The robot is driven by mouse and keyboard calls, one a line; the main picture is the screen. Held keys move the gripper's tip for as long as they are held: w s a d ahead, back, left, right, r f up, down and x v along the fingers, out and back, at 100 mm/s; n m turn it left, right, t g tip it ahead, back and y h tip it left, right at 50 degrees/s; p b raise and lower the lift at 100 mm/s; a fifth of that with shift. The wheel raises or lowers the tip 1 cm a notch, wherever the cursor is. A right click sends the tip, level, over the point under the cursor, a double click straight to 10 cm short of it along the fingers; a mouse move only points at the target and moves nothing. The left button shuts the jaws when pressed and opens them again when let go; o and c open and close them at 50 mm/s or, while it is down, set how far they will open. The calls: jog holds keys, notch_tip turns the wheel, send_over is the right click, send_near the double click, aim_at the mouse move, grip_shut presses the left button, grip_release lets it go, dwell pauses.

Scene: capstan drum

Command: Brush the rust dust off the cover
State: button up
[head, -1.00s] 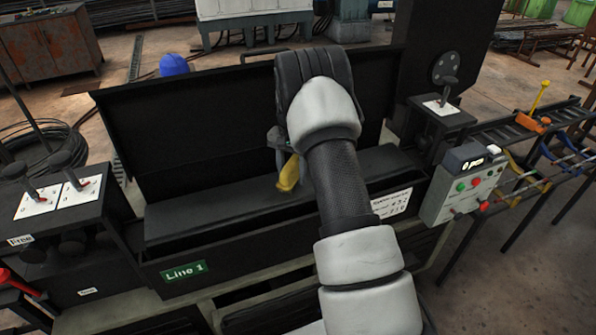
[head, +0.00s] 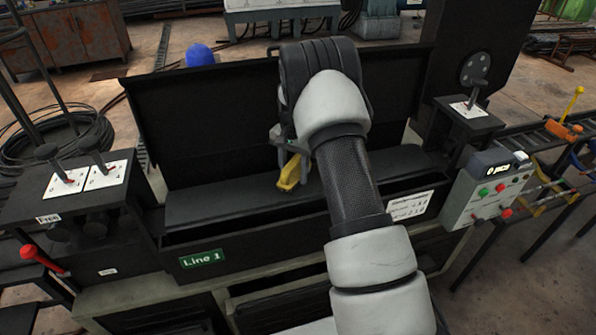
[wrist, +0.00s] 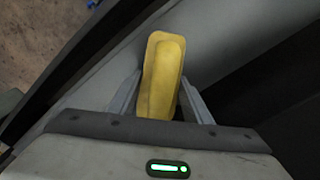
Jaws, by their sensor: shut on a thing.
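My gripper (head: 288,160) is shut on a yellow brush (head: 290,173), with one finger on each side of it in the wrist view (wrist: 160,98). Only the brush's yellow body shows; its bristles are hidden. The brush is over the dark flat cover (head: 225,203) of the machine marked Line 1. I cannot tell whether it touches the cover. No rust dust can be made out on the part in sight.
A tall black panel (head: 200,125) stands behind the cover. Lever boxes stand at the left (head: 85,180) and right (head: 467,112). A grey control box (head: 487,190) with coloured buttons is at the right front. A blue rounded object (head: 200,54) shows behind the panel.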

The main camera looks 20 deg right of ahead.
aim_at(272, 186)
jog(key=shift+a, duration=1.7)
jog(key=shift+a+f, duration=0.15)
jog(key=shift+a, duration=1.65)
jog(key=shift+r+p, duration=1.75)
jog(key=shift+r, duration=1.3)
jog(key=shift+r, duration=0.1)
notch_tip(272, 186, up, 3)
jog(key=shift+f+p, duration=0.1)
jog(key=shift+p, duration=0.85)
